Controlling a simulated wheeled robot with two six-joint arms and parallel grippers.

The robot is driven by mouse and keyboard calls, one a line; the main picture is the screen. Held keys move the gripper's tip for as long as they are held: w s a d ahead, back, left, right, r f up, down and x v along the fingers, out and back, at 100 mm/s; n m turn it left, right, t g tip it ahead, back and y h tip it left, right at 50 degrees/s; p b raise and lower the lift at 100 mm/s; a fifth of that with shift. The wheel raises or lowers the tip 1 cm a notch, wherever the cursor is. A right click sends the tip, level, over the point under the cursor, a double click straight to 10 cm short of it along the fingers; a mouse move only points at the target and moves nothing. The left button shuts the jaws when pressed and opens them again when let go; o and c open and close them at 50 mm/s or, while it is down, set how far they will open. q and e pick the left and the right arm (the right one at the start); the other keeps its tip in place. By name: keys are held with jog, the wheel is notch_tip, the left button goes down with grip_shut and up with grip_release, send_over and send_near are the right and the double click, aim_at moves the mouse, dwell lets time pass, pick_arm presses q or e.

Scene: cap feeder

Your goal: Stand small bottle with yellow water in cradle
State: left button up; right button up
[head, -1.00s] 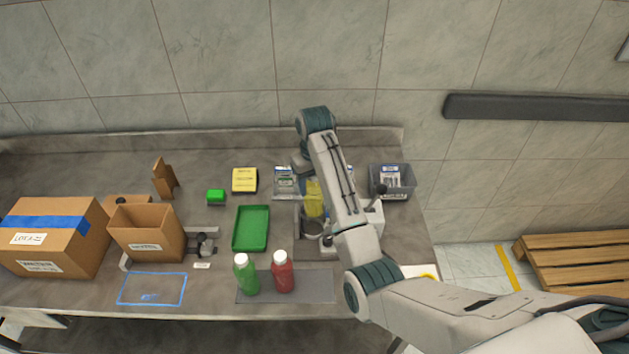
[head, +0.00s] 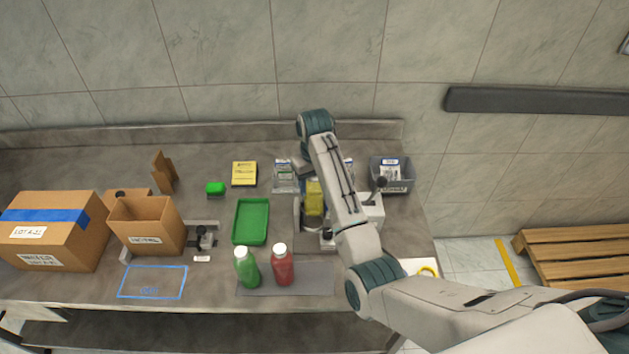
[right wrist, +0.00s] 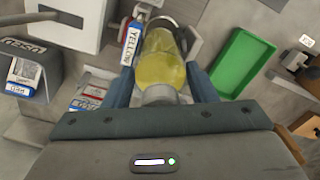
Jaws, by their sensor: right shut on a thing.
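A small bottle with yellow water (head: 314,199) is held upright or nearly so at the feeder station on the right side of the bench. My right gripper (right wrist: 160,78) is shut on it, one finger on each side, in the right wrist view. The bottle's yellow body (right wrist: 160,58) points away from the wrist camera, with its far end at a round grey metal rim, the cradle (right wrist: 176,27). In the head view my arm covers part of the bottle and cradle, so I cannot tell whether the bottle is fully seated. My left gripper is out of view.
A green bottle (head: 247,270) and a red bottle (head: 282,267) stand on a grey mat in front. A green tray (head: 251,240) lies left of the cradle. A grey bin (head: 407,182) is at the right. Brown boxes (head: 55,240) fill the left side.

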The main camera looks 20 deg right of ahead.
jog(key=shift+f, duration=1.8)
jog(key=o, duration=1.6)
jog(key=shift+c, duration=0.2)
jog(key=shift+s, duration=0.1)
jog(key=c, duration=0.4)
jog(key=shift+o, duration=0.2)
jog(key=shift+r, duration=0.15)
jog(key=shift+r, duration=1.4)
